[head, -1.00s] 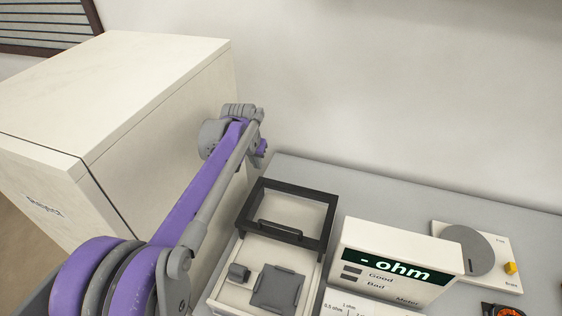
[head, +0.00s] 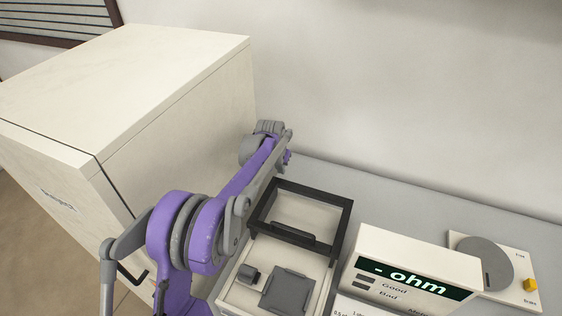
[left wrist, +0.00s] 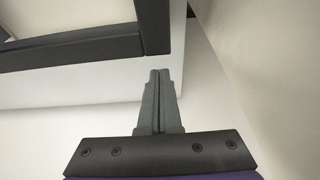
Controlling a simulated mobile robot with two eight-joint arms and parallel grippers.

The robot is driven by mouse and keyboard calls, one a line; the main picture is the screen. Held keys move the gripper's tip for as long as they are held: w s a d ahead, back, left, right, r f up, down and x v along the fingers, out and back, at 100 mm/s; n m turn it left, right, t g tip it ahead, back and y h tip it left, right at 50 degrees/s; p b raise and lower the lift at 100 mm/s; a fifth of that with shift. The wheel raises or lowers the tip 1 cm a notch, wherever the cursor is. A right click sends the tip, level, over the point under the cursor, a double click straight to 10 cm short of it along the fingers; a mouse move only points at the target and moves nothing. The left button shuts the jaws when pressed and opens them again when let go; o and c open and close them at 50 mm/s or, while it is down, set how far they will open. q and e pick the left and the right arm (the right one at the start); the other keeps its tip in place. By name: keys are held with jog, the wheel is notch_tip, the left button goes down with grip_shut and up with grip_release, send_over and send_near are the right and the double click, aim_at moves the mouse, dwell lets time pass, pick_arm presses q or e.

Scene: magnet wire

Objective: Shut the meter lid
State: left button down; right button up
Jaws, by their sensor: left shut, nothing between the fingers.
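The meter lid is a dark-framed panel with a clear window (head: 345,215), at the back of a pale open-topped box (head: 318,262). It looks open: the box's front part is uncovered, showing a dark square pad (head: 288,291) and a small dark block (head: 248,275). A dark handle bar sits along the frame's near side. My left arm reaches past the box's left side, its end near the lid's far left corner; its fingertips are not clear in the head view. In the left wrist view my left gripper (left wrist: 159,75) is shut and empty, just below the dark frame (left wrist: 75,50). My right gripper is not in view.
The meter display unit (head: 415,270), reading "- ohm", stands right of the box. A dial panel (head: 520,262) with a yellow knob lies further right. A large pale cabinet (head: 150,85) stands close on the left. The wall is behind; the grey bench top (head: 400,195) is clear along it.

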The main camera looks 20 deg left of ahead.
aim_at(250, 225)
pick_arm(q)
jog(key=s, duration=0.2)
jog(key=shift+s, duration=0.3)
jog(key=s+b, duration=0.1)
jog(key=s, duration=1.9)
jog(key=shift+s+r, duration=0.1)
jog(key=shift+s, duration=0.4)
jog(key=shift+s+d, duration=0.1)
jog(key=shift+f, duration=0.2)
